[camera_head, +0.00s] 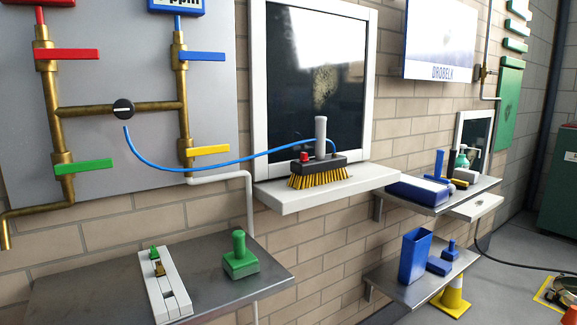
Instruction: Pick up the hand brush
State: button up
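A brush (318,170) with a black body and yellow bristles sits on a white ledge (330,190) below a dark, white-framed window. The bristles point down and an upright grey handle stands on top. A red knob is on its left part. A thin blue hose runs from the round black knob (123,108) on the brass pipes to the brush's top. It is the only thing in view with clear bristles. My gripper is not in view.
A grey shelf (100,285) at lower left holds a white rack and a green handled block (240,258). Two shelves at right hold blue items, a dark-handled object and a spray bottle (462,160).

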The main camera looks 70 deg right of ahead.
aim_at(322, 168)
jog(key=z, duration=2.45)
